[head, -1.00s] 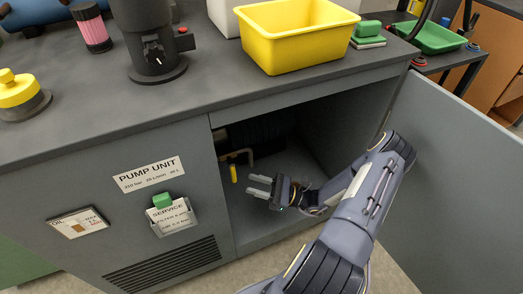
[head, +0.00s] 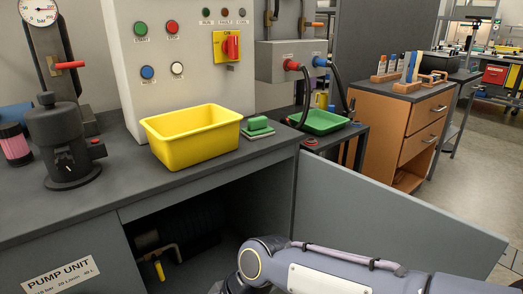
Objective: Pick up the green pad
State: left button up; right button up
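A green pad (head: 258,124) lies on the grey bench top, just right of the yellow bin. It looks like a small green block on a flat pale and green base. My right arm comes in from the lower right and crosses in front of the open cabinet. Its gripper is below the bottom edge of the head view, so its fingers do not show. My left gripper is not in view.
The yellow bin (head: 192,137) stands close beside the pad. A green tray (head: 320,121) sits on a lower stand to the right. The cabinet door (head: 395,218) is swung open. A yellow-handled valve (head: 159,270) is inside the cabinet.

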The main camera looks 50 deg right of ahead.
aim_at(257, 129)
jog(key=i+z, duration=0.2)
jog(key=z, duration=0.25)
jog(key=i+j+z, duration=0.1)
jog(key=z, duration=0.35)
jog(key=i+z, duration=0.1)
jog(key=z, duration=1)
